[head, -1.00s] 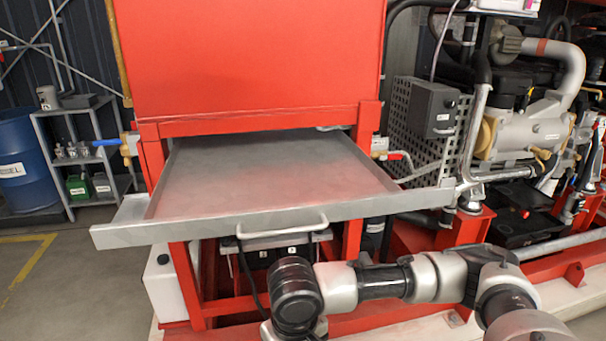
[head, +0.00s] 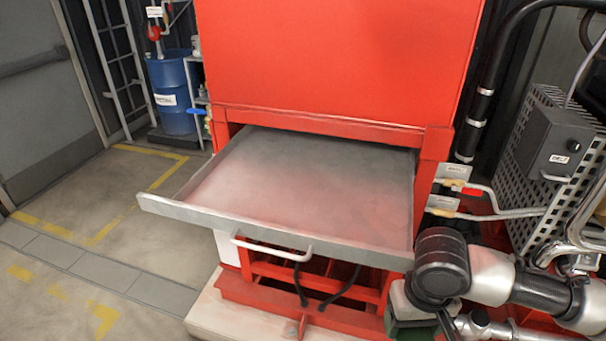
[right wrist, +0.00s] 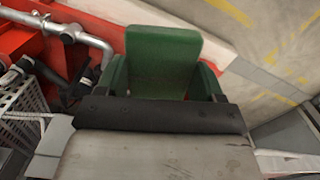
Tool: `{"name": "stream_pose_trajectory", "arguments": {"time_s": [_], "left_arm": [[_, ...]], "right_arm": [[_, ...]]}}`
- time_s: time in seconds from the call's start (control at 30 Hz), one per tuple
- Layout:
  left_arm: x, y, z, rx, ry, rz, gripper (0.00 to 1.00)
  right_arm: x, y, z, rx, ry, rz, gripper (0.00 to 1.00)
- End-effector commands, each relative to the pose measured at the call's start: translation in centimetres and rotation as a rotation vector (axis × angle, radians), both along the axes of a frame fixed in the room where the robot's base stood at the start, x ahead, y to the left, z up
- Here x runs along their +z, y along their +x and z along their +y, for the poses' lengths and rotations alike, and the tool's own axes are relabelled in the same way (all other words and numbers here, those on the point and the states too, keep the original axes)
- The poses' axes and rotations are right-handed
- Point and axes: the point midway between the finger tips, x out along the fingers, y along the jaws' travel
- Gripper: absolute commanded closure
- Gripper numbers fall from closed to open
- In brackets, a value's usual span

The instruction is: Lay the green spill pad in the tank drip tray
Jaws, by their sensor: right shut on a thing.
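The tank drip tray (head: 290,185) is a wide, shallow grey metal tray. It sticks out from under the red tank (head: 340,60), and its visible floor is bare. My right gripper (right wrist: 161,84) is shut on the green spill pad (right wrist: 163,52), which shows beyond the dark edge of the gripper in the right wrist view. My left gripper is not in view.
A pale handle (head: 270,247) juts from the tray's front. The red frame post (head: 428,190) stands at the tray's right, with valve pipes (head: 490,212) and a perforated guard (head: 535,150) beyond. The floor at left is open. A blue drum (head: 172,95) stands behind.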

Motion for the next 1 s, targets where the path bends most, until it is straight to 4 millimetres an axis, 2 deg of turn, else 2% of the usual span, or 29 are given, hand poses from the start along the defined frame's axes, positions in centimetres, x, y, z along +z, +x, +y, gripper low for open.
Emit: {"name": "stream_pose_trajectory", "arguments": {"time_s": [0.03, 0.1, 0.27, 0.57, 1.0], "left_arm": [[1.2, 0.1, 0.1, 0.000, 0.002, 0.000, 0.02], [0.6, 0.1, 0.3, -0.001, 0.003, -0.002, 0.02], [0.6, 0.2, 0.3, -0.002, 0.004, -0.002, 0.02], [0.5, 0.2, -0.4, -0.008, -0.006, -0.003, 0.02], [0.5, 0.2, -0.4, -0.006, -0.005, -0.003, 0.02]], "right_arm": [[1.2, 0.0, 0.0, 0.000, 0.000, 0.000, 0.54], [0.5, -0.1, 0.1, 0.001, 0.002, 0.005, 0.54], [0.8, 0.1, 0.3, 0.001, 0.003, -0.001, 0.54], [5.3, 1.9, 3.9, 0.027, 0.002, -0.005, 0.54], [12.3, 4.6, 9.5, 0.060, 0.001, -0.004, 0.54]]}}
